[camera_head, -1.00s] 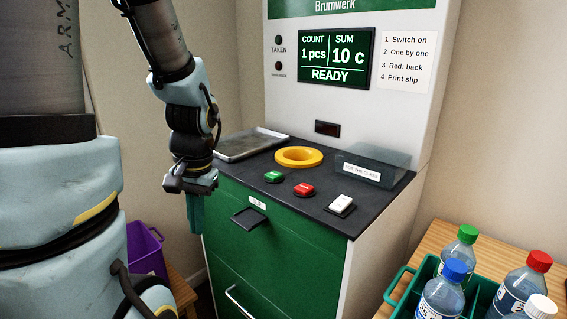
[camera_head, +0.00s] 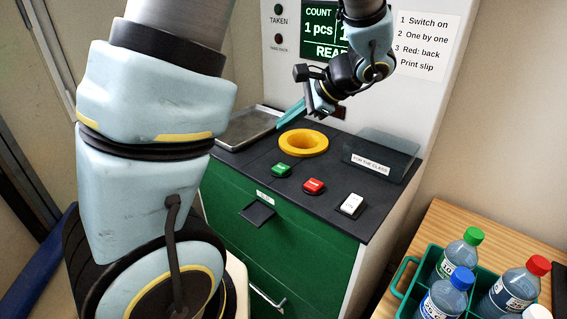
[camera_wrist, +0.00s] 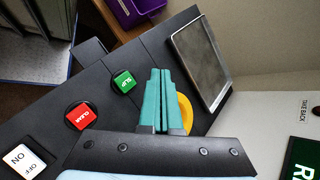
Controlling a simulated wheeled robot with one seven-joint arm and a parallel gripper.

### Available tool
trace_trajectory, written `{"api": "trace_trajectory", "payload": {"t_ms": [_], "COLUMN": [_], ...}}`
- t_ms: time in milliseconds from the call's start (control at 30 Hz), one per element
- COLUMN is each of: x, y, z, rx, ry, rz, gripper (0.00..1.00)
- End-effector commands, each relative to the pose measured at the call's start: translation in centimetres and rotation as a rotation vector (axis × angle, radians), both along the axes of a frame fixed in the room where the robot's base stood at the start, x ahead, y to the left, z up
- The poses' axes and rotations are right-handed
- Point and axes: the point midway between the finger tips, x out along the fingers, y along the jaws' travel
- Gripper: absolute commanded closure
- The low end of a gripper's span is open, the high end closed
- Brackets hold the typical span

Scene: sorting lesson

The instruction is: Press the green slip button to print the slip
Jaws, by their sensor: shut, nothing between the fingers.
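The green slip button (camera_head: 281,169) sits on the dark counter top of the green machine, in front of the yellow ring (camera_head: 303,143). The slip button (camera_wrist: 123,81) also shows in the wrist view, left of the fingertips. My gripper (camera_head: 280,125) is above the counter, up and behind the button, with its teal fingers together and empty. The fingers (camera_wrist: 159,72) partly cover the yellow ring in the wrist view and are apart from the button. The display (camera_head: 322,29) is partly hidden by my arm and shows a count of 1 pcs.
A red button (camera_head: 313,186) and a white on/off switch (camera_head: 351,204) stand right of the slip button. A metal tray (camera_head: 247,128) lies at the back left. A clear box (camera_head: 381,154) stands at the right. Bottles in a green crate (camera_head: 404,273) are on the wooden table.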

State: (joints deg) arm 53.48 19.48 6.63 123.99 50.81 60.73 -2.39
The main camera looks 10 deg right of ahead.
Motion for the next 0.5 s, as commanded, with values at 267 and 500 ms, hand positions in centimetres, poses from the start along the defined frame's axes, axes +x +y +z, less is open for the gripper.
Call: {"api": "trace_trajectory", "payload": {"t_ms": [267, 500], "x": [0.0, 0.0], "y": [0.0, 0.0], "z": [-0.2, -1.8], "rx": [-0.002, -0.001], "ry": [0.001, 0.002], "rz": [0.001, 0.002], "gripper": [1.00, 1.00]}}
